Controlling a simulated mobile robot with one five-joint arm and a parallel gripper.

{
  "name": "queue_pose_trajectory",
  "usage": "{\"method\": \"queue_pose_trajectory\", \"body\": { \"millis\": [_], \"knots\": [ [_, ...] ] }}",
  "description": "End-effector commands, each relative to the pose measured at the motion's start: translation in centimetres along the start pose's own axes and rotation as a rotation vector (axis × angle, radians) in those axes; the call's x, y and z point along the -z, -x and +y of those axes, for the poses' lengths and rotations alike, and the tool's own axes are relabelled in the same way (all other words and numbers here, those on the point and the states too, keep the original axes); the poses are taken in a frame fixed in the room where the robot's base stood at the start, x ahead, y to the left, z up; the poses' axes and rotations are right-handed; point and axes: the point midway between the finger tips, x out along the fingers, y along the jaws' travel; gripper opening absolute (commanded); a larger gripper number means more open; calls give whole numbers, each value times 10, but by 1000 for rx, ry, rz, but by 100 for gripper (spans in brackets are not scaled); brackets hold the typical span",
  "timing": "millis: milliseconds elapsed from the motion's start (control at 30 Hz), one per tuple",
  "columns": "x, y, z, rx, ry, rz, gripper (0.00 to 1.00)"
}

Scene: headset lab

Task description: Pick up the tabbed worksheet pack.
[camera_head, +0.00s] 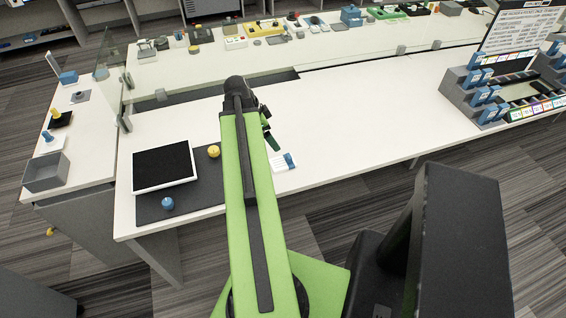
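A small white flat item with a blue tab (281,164), which looks like the tabbed worksheet pack, lies near the front edge of the white table, just right of my green arm. My arm may hide part of its left side. My gripper (271,138) is partly hidden behind the arm, with dark and green parts showing above and slightly left of the pack in the picture. It appears apart from the pack. Its fingers are too small and covered to show whether they are open.
A white-framed black panel (163,167), a yellow knob (214,152) and a blue knob (167,204) rest on a dark mat (209,187) at left. A grey rack with blue parts (478,98) stands at right. The table (370,115) between is clear.

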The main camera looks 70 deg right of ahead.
Motion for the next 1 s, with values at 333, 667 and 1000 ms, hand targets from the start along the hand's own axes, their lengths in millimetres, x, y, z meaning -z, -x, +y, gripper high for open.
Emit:
{"method": "queue_pose_trajectory", "body": {
  "millis": [333, 667, 1000],
  "knots": [
    [-2, -37, 0, -1, -7, 1, 91],
    [-4, -112, 0, -1, -4, 0, 91],
    [0, -129, -1, 0, -3, 0, 91]
  ]
}}
